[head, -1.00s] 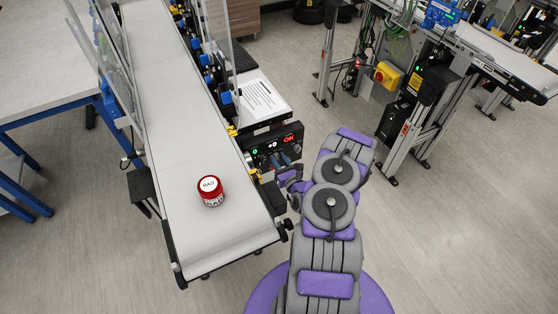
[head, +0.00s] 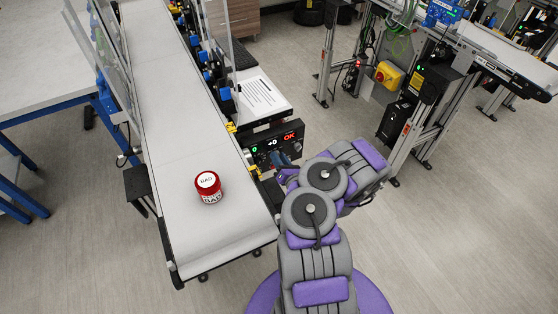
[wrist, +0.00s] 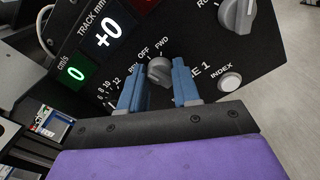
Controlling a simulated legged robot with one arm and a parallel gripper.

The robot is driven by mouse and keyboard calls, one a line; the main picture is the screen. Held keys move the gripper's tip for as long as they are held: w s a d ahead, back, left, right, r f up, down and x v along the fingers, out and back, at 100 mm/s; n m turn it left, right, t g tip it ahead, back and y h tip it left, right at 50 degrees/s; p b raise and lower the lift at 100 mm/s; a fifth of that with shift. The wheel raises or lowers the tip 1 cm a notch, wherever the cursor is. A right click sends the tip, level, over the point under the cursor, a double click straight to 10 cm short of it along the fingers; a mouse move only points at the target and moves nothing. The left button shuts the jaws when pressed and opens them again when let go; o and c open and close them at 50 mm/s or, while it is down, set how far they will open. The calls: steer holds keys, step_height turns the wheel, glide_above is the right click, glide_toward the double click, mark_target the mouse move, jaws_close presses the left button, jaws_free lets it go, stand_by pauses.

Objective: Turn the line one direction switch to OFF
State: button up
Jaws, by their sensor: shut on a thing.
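The line one direction switch is a grey knob (wrist: 160,71) on the black control panel (wrist: 205,62), with REV, OFF and FWD printed around it. My gripper (wrist: 158,88) has one blue finger on each side of this knob and is shut on it. I cannot tell for sure which mark the knob points to. In the head view, my gripper (head: 283,167) is at the front of the panel (head: 273,145), beside the belt. The knob is hidden there by my gripper.
A white INDEX button (wrist: 230,81) and another grey knob (wrist: 238,18) are close by on the panel. A red jar marked BAD (head: 208,188) stands on the conveyor belt (head: 180,120). Open floor lies right of the panel.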

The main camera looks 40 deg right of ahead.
steer(key=shift+d+f+m, duration=0.1)
steer(key=shift+d+m, duration=0.05)
steer(key=shift+m, duration=1.05)
steer(key=shift+s, duration=0.1)
steer(key=o, duration=1)
steer(key=shift+o, duration=0.2)
steer(key=p+v, duration=0.7)
steer(key=v, duration=1)
